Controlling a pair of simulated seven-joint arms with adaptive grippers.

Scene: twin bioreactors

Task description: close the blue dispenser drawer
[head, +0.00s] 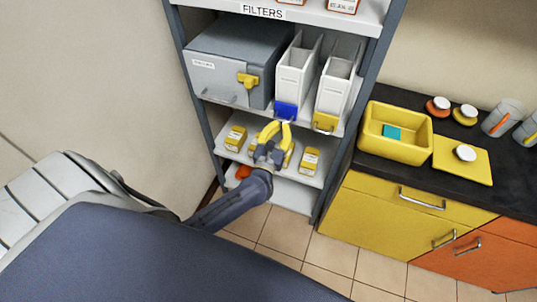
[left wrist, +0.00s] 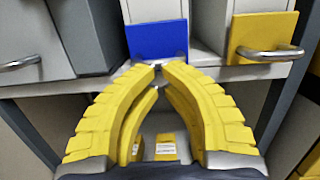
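The blue dispenser drawer (head: 286,110) is the blue front at the foot of the left white dispenser (head: 295,75) on the shelf. It shows in the left wrist view (left wrist: 157,40), close to flush with the white housing; I cannot tell whether a small gap is left. My left gripper (head: 275,127) is just in front of and below it. Its yellow fingers come together at the tips (left wrist: 161,67), at the drawer's lower edge. The tips hide the drawer's handle, and I see nothing clearly held. My right gripper is not in view.
A second white dispenser (head: 337,88) with a yellow drawer (head: 325,122) stands to the right. A grey box (head: 235,62) with a yellow latch stands to the left. Yellow packets (head: 310,160) lie on the shelf below. A counter with a yellow bin (head: 385,149) is at the right.

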